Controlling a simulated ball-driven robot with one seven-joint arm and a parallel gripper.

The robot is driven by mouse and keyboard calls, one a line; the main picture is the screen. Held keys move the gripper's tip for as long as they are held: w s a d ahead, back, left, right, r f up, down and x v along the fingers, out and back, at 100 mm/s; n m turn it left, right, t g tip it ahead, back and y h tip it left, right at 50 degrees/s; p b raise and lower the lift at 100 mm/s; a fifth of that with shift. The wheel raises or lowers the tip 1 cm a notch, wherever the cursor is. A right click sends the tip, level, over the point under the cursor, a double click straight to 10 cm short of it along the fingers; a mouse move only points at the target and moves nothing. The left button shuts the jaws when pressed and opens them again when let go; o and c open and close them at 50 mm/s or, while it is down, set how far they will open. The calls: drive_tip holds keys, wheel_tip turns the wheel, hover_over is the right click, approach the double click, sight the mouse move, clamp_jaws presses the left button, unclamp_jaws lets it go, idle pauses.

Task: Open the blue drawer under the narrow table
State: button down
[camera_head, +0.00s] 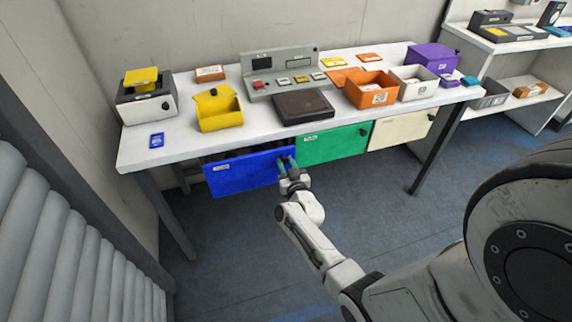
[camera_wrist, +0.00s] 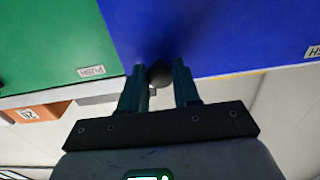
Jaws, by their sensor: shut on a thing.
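The blue drawer (camera_head: 240,172) hangs under the left part of the narrow table (camera_head: 190,135). Its front stands a little forward of and lower than the green drawer front beside it, with a dark gap above its top edge. My gripper (camera_head: 287,163) is at the right end of the blue front. In the wrist view, which is upside down, my gripper (camera_wrist: 159,80) has its two fingers either side of a dark round knob (camera_wrist: 160,73) on the blue front (camera_wrist: 220,35), and is shut on it. The fingers hide the knob in the head view.
The green drawer (camera_head: 335,145) and a cream drawer (camera_head: 402,132) sit to the right, flush with the table. On top are a yellow box (camera_head: 220,112), an orange box (camera_head: 371,90) and a dark pad (camera_head: 303,106). Floor (camera_head: 230,235) in front is clear. A table leg (camera_head: 165,215) stands left.

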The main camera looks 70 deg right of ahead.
drive_tip(key=p+v, duration=0.6)
drive_tip(key=v, duration=1.3)
drive_tip(key=shift+s, duration=0.1)
drive_tip(key=c, duration=0.8)
unclamp_jaws()
drive_tip(key=b+v, duration=0.1)
drive_tip(key=v, duration=0.9)
drive_tip(key=shift+s+a, duration=0.25)
drive_tip(key=shift+a, duration=0.05)
